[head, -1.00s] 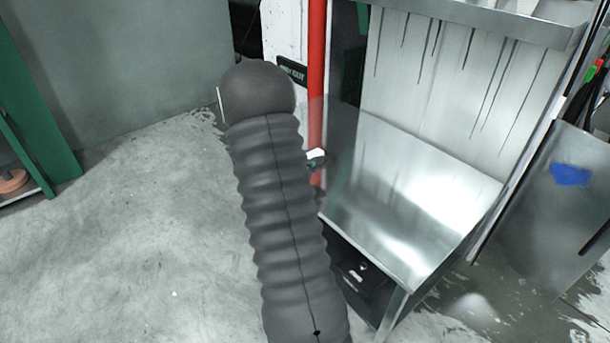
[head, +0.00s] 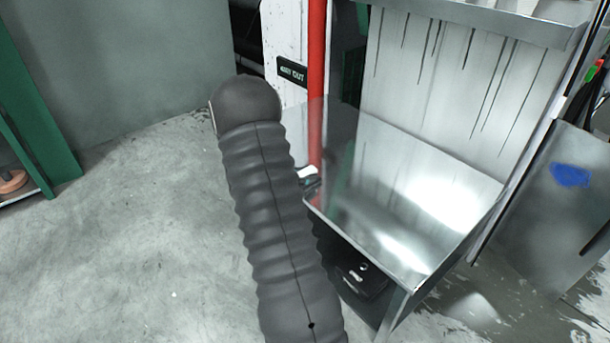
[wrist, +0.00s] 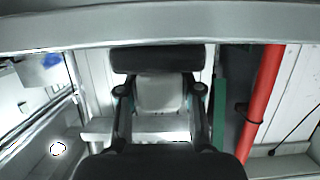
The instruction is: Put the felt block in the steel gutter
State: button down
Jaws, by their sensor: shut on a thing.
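The felt block (wrist: 157,59) looks like a dark bar with a pale part between my fingers. My gripper (wrist: 160,94) is shut on it, one finger on each side of the pale part. In the head view my dark ribbed arm hides most of the gripper; a small white and dark piece (head: 308,173) shows at the arm's right edge, by the steel bench's left side. A long steel channel (head: 480,14) that looks like the gutter runs along the top right. Its inside is mostly out of view. A grey band (wrist: 80,28) crosses the top of the wrist view.
A shiny steel bench (head: 375,190) stands below a white panel (head: 430,75) with dark drips. A red pipe (head: 317,60) rises behind its left end. A steel sheet with a blue patch (head: 571,175) is at right. Open concrete floor (head: 130,230) lies at left.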

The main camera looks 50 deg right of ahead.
jog(key=c, duration=0.8)
grip_release()
jog(key=shift+o, duration=0.2)
